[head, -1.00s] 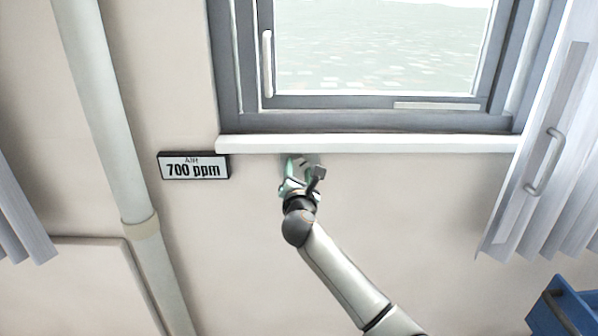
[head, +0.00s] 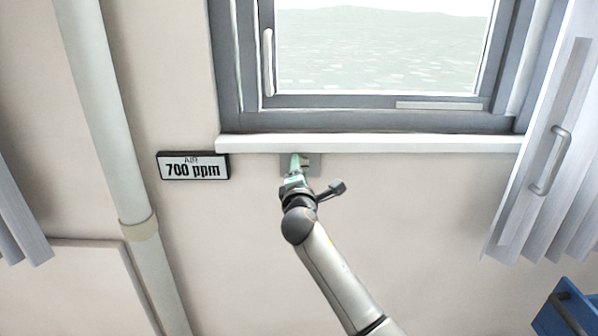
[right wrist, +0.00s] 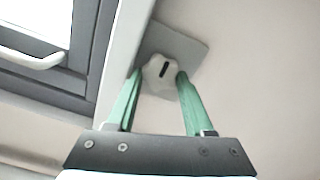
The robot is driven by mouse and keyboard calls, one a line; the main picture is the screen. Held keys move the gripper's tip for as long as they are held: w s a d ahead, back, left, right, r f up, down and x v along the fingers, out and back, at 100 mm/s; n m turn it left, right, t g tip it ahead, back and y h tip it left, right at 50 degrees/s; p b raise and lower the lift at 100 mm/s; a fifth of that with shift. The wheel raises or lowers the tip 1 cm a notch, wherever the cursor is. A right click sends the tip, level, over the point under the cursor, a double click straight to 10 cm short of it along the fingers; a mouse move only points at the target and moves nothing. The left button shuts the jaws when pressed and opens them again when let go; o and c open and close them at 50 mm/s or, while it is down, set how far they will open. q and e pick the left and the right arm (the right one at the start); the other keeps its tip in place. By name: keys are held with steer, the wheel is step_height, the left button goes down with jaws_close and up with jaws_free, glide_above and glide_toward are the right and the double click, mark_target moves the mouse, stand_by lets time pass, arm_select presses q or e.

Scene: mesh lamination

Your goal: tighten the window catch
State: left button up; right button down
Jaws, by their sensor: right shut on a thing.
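The window catch is a white lobed knob (right wrist: 158,72) with a dark slot, on a grey plate (right wrist: 184,46) fixed to the wall. In the head view the plate (head: 315,161) shows just below the window sill, and the knob is mostly hidden by my fingers. My right gripper (head: 297,163) reaches up to it. In the right wrist view its two green fingers (right wrist: 159,80) are on either side of the knob and shut on it. The slot stands close to upright in that view, slightly tilted. My left gripper is not in view.
The white sill (head: 400,144) runs close above the catch, under the grey-framed window (head: 370,101) with its white handle (head: 267,62). An air sign (head: 192,166) reading 700 ppm hangs to the left. A pipe (head: 105,130), a curtain (head: 552,150) and a blue crate (head: 562,312) flank bare wall.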

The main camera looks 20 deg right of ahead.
stand_by(0.5)
steer(key=shift+c, duration=1.8)
jaws_free()
steer(key=shift+o, duration=0.4)
steer(key=shift+r, duration=0.15)
steer(key=shift+r, duration=0.1)
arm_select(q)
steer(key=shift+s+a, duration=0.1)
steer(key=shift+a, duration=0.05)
